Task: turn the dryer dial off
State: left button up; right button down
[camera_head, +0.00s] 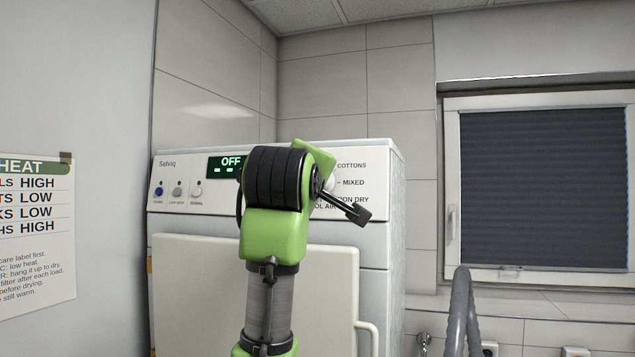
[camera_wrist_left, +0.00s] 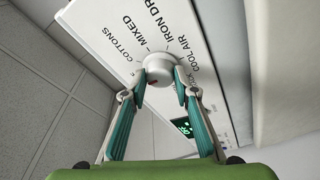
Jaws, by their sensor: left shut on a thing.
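The dial (camera_wrist_left: 158,66) is a round white knob on the dryer's white panel. In the left wrist view, printed settings such as COTTONS, MIXED, IRON DRY and COOL AIR surround it. My left gripper (camera_wrist_left: 160,84) has its two teal-lined fingers on opposite sides of the dial and is shut on it. A small red mark shows on the knob between the fingertips. In the head view, my green and black left wrist covers most of the dial and the fingers. The dryer's display (camera_head: 229,164) reads OFF. My right gripper is in neither view.
The dryer (camera_head: 380,235) stands against a tiled wall, with several small buttons (camera_head: 177,190) at the panel's left. Below is a door (camera_head: 205,290) with a handle (camera_head: 371,338). A care poster (camera_head: 36,230) hangs at left; a window with a dark blind (camera_head: 545,190) is at right.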

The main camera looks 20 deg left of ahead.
pick_arm(q)
jog(key=o, duration=1.1)
jog(key=shift+a, duration=0.1)
jog(key=s, duration=0.4)
jog(key=s+d, duration=0.1)
jog(key=s, duration=0.7)
jog(key=shift+d, duration=0.35)
